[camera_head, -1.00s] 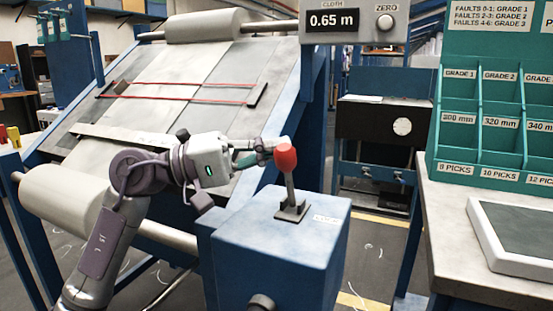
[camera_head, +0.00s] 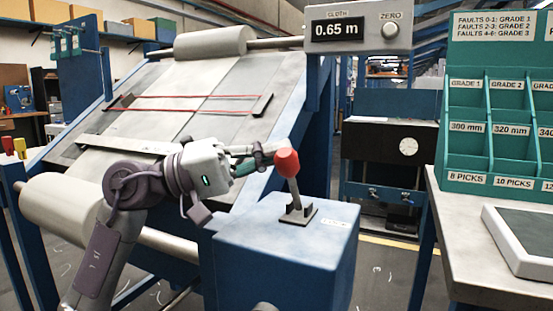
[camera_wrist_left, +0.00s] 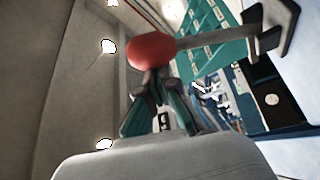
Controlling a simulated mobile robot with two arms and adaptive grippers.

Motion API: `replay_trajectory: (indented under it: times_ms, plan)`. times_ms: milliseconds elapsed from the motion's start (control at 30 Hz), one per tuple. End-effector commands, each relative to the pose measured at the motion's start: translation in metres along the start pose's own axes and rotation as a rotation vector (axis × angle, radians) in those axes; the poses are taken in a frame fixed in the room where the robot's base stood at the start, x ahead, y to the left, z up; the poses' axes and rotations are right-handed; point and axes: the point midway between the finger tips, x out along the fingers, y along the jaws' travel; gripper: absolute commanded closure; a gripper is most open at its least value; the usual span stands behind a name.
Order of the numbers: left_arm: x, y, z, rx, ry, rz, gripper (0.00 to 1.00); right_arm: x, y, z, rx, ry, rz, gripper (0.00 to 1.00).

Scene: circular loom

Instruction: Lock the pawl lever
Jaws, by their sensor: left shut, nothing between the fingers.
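The pawl lever has a red knob (camera_head: 287,163) on a grey stem (camera_head: 294,193). It rises from a dark slotted plate on top of a blue box (camera_head: 270,245) and leans to the left. My left gripper (camera_head: 262,155) is shut and empty, with its fingertips at the left side of the knob. In the left wrist view the shut fingertips (camera_wrist_left: 155,76) lie right against the red knob (camera_wrist_left: 150,50), and the stem runs right to its plate. I cannot tell whether they press on it. My right gripper is not in view.
The loom frame with its cloth roll (camera_head: 62,200) and red cords stands behind my left arm. A display (camera_head: 356,30) reading 0.65 m is above. A green rack (camera_head: 497,110) and a table (camera_head: 460,245) with a tray are on the right. The floor between box and table is free.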

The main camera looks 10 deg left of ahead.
Motion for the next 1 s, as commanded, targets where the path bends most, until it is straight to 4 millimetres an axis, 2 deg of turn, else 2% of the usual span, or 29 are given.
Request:
replay_trajectory:
  times_ms: [633, 767, 1000]
  plan:
    - [-0.003, -0.002, 0.005, 0.001, -0.015, -0.003, 1.0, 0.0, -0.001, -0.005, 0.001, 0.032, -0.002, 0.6]
    - [-0.021, -0.002, 0.004, 0.0, -0.011, -0.003, 1.0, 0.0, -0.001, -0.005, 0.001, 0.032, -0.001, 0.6]
    - [-0.073, -0.003, 0.001, -0.001, -0.005, -0.003, 1.0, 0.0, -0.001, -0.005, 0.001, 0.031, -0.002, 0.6]
